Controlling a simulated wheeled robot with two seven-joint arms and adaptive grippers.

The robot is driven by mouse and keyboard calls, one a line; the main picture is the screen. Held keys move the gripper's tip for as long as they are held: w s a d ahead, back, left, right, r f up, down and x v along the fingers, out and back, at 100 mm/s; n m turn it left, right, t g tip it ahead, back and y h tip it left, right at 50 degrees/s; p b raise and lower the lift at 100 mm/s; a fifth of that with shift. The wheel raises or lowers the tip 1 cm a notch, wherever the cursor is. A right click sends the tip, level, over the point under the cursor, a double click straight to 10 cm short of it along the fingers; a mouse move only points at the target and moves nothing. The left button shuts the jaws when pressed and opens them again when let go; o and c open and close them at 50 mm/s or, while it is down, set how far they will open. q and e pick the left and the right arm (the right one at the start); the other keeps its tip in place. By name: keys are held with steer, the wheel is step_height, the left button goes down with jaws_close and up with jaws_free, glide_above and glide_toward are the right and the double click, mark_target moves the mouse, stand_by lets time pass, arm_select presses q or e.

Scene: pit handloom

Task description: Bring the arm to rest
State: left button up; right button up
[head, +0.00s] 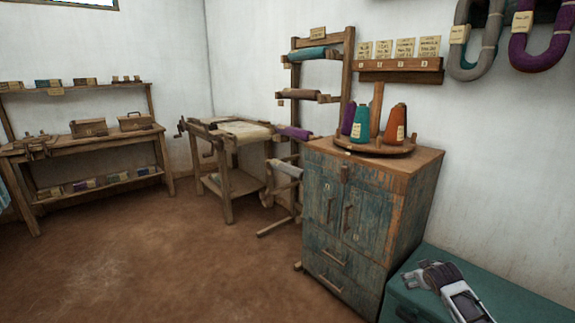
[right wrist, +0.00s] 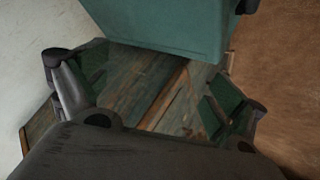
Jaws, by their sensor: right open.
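My right gripper (head: 416,273) is at the lower right of the head view, over the green chest (head: 520,300). In the right wrist view its two fingers (right wrist: 155,88) stand wide apart with nothing between them. Beyond the fingers the wrist view shows the green chest (right wrist: 170,22) at the top and the weathered blue-green wood of the cabinet (right wrist: 135,75). The gripper appears apart from both. My left gripper is not in view.
The wooden cabinet (head: 325,205) stands left of the chest, with thread cones (head: 361,122) on a round stand on top. Yarn hanks (head: 538,48) hang on the wall. A rack (head: 348,60), small table (head: 230,178) and bench (head: 80,143) stand behind. The brown floor (head: 170,255) is clear.

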steer(key=s+a+f+n+g+y, duration=0.1)
steer(key=s+a+f+y, duration=0.1)
steer(key=s+a+f, duration=0.7)
steer(key=s+a+f+g+y, duration=0.15)
steer(key=s+a+f, duration=0.25)
steer(key=s+a, duration=0.55)
arm_select(q)
steer(key=shift+p, duration=0.5)
arm_select(e)
steer(key=s+a+m+y, duration=0.1)
steer(key=s+a+y, duration=0.2)
steer(key=s+a, duration=1.2)
steer(key=s+g, duration=0.1)
steer(key=s, duration=0.2)
steer(key=shift+s, duration=0.3)
arm_select(q)
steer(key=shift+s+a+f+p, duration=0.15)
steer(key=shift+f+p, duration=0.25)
steer(key=shift+p, duration=0.65)
arm_select(e)
steer(key=shift+f, duration=0.5)
